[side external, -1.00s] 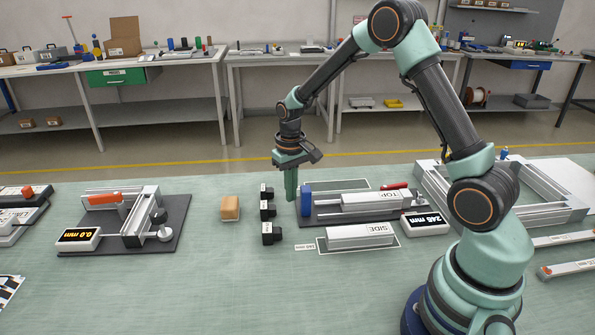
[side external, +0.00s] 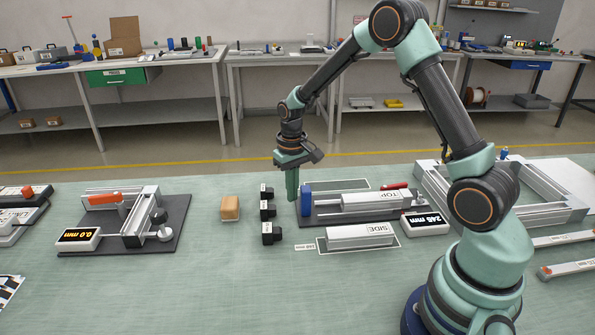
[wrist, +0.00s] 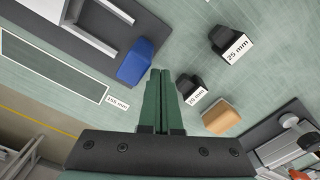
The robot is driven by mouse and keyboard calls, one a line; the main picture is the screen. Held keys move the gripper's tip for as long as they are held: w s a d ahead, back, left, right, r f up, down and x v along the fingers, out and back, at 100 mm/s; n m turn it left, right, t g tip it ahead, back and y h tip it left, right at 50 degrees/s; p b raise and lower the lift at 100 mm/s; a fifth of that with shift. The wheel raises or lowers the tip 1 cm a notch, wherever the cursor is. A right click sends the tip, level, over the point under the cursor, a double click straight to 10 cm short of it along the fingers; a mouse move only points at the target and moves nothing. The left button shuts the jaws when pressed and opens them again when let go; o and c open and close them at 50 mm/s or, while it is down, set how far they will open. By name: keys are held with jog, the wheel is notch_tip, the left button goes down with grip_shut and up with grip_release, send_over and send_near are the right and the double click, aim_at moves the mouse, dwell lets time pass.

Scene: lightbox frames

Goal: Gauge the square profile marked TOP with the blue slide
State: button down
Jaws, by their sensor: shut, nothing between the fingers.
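My gripper (side external: 292,198) is shut and empty, pointing down just left of the blue slide (side external: 306,199). In the wrist view the shut fingers (wrist: 161,75) are beside the blue slide (wrist: 139,61); whether they touch it I cannot tell. The slide is at the left end of a dark gauge base (side external: 330,217). The square profile marked TOP (side external: 375,201) lies on that base to the right of the slide. A display (side external: 425,223) at the base's right end reads 248 mm.
A profile marked SIDE (side external: 360,235) lies in front of the gauge. Several black labelled blocks (side external: 272,233) stand left of my gripper, with a tan block (side external: 230,208) beyond them. A second gauge (side external: 160,240) reading 0.0 mm is farther left.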

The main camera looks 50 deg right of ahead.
jog(key=shift+s+d, duration=3.35)
jog(key=shift+w+a, duration=0.15)
dwell(0.4)
jog(key=shift+w+a, duration=0.3)
jog(key=shift+w, duration=0.05)
notch_tip(320, 180, up, 7)
dwell(0.7)
